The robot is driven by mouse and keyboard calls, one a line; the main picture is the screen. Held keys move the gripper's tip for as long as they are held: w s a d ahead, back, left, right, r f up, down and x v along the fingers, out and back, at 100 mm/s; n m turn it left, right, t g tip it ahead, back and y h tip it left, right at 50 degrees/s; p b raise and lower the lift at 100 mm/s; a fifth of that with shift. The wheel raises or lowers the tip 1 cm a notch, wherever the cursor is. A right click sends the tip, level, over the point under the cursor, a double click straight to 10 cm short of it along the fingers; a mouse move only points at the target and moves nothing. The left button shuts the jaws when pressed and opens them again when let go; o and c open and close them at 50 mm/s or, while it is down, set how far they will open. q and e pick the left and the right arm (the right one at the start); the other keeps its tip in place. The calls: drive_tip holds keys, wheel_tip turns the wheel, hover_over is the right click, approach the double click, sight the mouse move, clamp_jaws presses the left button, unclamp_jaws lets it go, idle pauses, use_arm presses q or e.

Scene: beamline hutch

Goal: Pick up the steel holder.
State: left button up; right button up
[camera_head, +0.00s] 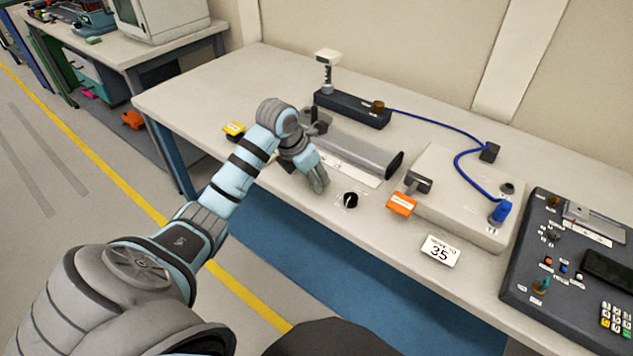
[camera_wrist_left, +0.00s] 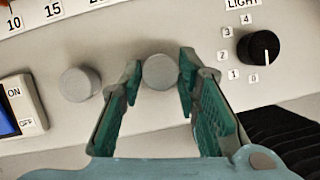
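In the left wrist view, a round grey metal piece (camera_wrist_left: 160,72), seen from above, lies between my left gripper's fingertips. It looks like the steel holder, but its height and shape below are not visible. A similar grey round piece (camera_wrist_left: 80,84) stands to its left, outside the fingers. My left gripper (camera_wrist_left: 159,78) is open, with green-padded fingers on either side of the first piece; I cannot tell whether they touch it. In the head view my left gripper (camera_head: 317,182) is low over the bench, and its fingers hide the holder. My right gripper is not in view.
A black LIGHT knob (camera_wrist_left: 258,47) is close on the right, and an ON/OFF switch (camera_wrist_left: 20,108) is on the left. On the bench (camera_head: 210,95) are a long grey housing (camera_head: 362,146), an orange block (camera_head: 401,204), a "35" card (camera_head: 440,251) and a dark control panel (camera_head: 525,265).

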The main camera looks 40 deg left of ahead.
use_arm(q)
clamp_jaws()
drive_tip(key=shift+r, duration=0.1)
wheel_tip(320, 180, up, 20)
drive_tip(key=p, duration=1)
